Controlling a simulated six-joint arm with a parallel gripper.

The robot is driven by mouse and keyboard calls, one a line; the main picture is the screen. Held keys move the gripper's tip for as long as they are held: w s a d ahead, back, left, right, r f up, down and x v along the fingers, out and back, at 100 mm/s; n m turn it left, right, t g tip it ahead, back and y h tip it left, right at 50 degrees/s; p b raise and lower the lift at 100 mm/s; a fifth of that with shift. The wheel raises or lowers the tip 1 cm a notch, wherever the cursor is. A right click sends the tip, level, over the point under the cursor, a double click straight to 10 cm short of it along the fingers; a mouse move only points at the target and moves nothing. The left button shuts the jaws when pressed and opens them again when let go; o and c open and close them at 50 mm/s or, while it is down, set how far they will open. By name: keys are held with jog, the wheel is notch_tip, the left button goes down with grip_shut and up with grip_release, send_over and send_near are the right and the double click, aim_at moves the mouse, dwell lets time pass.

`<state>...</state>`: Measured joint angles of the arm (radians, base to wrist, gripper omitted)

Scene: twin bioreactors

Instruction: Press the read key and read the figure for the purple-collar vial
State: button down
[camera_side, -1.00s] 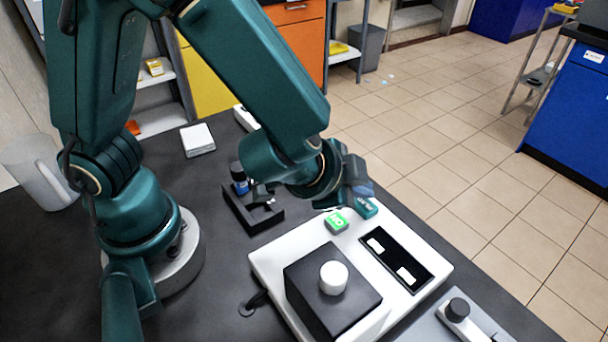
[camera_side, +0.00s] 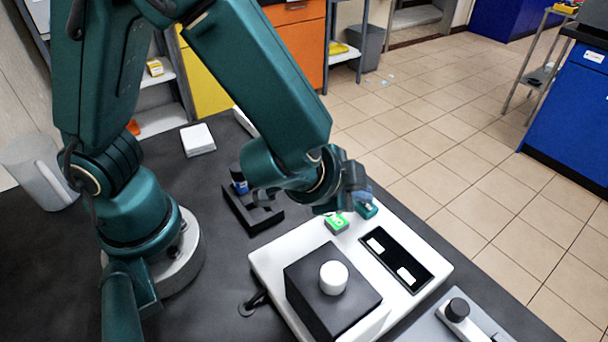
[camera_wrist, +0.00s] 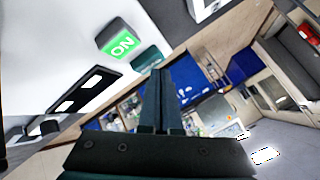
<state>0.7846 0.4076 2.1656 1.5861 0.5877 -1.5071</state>
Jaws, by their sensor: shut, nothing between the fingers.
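The white instrument (camera_side: 276,267) stands on the dark bench. Its lit green ON key (camera_side: 336,222) also shows in the wrist view (camera_wrist: 120,41), beside a plain teal key (camera_side: 367,210), also seen there (camera_wrist: 147,59). Its black display panel (camera_side: 393,258) shows two white patches; I can read no figure. My gripper (camera_side: 361,197) is shut and empty, its fingertips close over the teal key; I cannot tell whether they touch. In the wrist view the fingers (camera_wrist: 158,74) lie together. A dark-capped vial with a blue band (camera_side: 239,182) stands in a black holder (camera_side: 257,218). I see no purple collar.
A black block (camera_side: 317,307) with a white cap (camera_side: 334,278) sits on the instrument's near part. A grey plate with a black knob (camera_side: 457,309) is at the lower right. A white box (camera_side: 197,139) and a translucent jug (camera_side: 45,172) stand at the left.

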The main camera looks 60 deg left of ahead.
aim_at(358, 206)
jog(key=shift+f, duration=0.4)
dwell(0.3)
jog(key=shift+r, duration=0.85)
jog(key=shift+r, duration=2.5)
